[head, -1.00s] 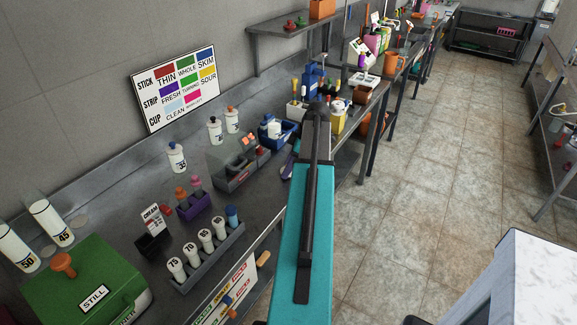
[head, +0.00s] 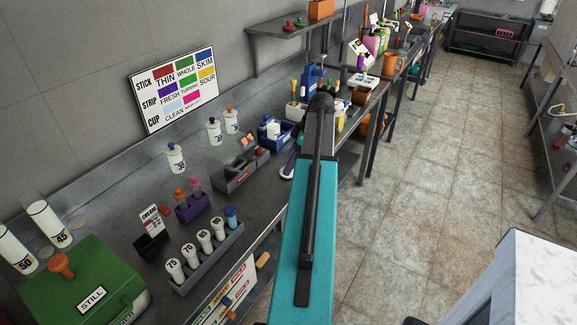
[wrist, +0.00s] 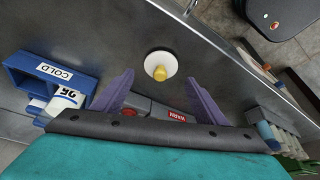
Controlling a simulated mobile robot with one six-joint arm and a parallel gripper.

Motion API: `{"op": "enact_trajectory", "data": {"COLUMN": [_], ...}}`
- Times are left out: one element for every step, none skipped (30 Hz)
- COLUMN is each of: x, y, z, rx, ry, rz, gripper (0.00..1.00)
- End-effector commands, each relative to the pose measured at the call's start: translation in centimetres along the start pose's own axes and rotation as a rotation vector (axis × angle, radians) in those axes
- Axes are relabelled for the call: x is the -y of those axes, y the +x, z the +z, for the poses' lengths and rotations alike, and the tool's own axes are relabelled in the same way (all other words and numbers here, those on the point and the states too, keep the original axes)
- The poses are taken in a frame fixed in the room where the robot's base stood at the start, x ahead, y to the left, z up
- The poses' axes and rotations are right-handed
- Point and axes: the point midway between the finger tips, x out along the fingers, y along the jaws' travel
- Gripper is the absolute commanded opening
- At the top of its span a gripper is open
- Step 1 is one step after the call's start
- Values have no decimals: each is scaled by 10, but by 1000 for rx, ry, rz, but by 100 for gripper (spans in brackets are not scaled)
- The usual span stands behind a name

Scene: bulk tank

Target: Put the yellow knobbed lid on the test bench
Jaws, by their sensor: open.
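The yellow knobbed lid (wrist: 161,66) shows in the wrist view as a white disc with a yellow knob at its middle. It lies on the grey metal bench top (wrist: 110,38), near the bench's edge. My gripper (wrist: 160,78) is open and its two purple fingers point toward the lid, one to either side of the knob in the picture. The gap between fingers and lid is hard to judge. Nothing is between the fingers.
A blue box marked COLD (wrist: 50,75) with a bottle stands left of the gripper. A grey box marked WARM (wrist: 155,108) lies behind the fingers. A rack of numbered white-capped tubes (head: 205,255) and a green STILL box (head: 85,285) stand at the near left.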

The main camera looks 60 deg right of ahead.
Motion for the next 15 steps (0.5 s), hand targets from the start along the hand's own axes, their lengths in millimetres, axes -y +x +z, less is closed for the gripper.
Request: {"op": "enact_trajectory", "data": {"x": [-1,-1,-1,-1,-1,-1,-1,-1,-1,-2,-1,-1,-1,-1,-1], "y": [-6,-10,-15,-18,-22,-27,-30,-34,-39,-43,-46,-51,-55,-59,-64], "z": [1,1,1,1,1,1,1,1,0,0,0,1,1,1,1], "rx": [0,0,0,0,0,0,0,0,0,0,0,0,0,0,0], "ry": [1,1,1,1,1,1,0,0,0,0,0,0,0,0,1], "rz": [3,3,2,2,3,3,2,2,3,3,2,2,2,3,3], "gripper": [66,66,66,66,66,66,66,66,66,66,66,66,66,66,66]}}
